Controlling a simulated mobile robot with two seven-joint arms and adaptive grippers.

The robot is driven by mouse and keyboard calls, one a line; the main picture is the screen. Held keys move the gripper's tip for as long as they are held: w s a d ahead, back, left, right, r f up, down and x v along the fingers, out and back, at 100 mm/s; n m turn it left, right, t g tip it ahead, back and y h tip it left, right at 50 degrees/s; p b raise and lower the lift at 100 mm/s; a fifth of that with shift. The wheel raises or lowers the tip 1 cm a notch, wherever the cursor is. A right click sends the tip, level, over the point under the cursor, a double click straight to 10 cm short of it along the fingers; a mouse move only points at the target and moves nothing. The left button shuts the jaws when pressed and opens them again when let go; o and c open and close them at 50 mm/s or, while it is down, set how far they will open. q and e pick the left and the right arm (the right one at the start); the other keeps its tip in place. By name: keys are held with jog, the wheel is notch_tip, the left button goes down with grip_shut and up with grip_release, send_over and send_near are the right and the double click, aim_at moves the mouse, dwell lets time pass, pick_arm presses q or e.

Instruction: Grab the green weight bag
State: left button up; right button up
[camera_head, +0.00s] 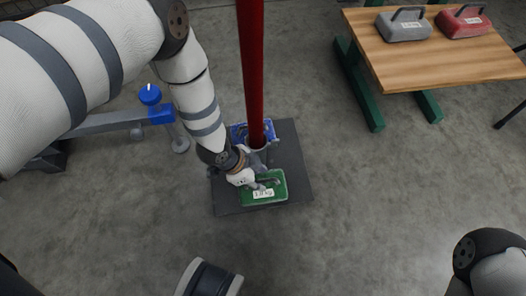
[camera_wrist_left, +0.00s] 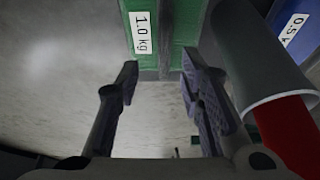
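The green weight bag (camera_head: 277,193), labelled 1.0 kg, lies on a dark square plate (camera_head: 293,155) on the floor, in front of a red pole. Its dark handle shows on top, partly hidden by my left gripper (camera_head: 259,182). In the left wrist view the green bag (camera_wrist_left: 183,22) is at the top, just beyond the fingertips. The left gripper (camera_wrist_left: 158,65) is open there, its two fingers apart with nothing seen clamped between them. Whether a finger touches the bag, I cannot tell. My right gripper is not in view.
The red pole (camera_head: 251,70) rises close beside my left wrist. A blue weight bag (camera_head: 238,132) lies behind it on the plate. A wooden table (camera_head: 440,65) at upper right holds grey (camera_head: 404,28) and red (camera_head: 463,24) bags. The floor right of the plate is clear.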

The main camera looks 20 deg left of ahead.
aim_at(262, 180)
pick_arm(q)
jog(key=b+x, duration=0.1)
jog(key=x, duration=0.2)
jog(key=b+x, duration=0.1)
jog(key=x, duration=0.1)
jog(key=shift+a+f+b, duration=0.15)
jog(key=shift+a+b, duration=0.15)
jog(key=shift+a, duration=0.05)
jog(key=shift+w, duration=0.1)
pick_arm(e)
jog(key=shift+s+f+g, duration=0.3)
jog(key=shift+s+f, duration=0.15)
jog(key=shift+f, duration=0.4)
pick_arm(q)
jog(key=shift+r, duration=0.2)
grip_shut()
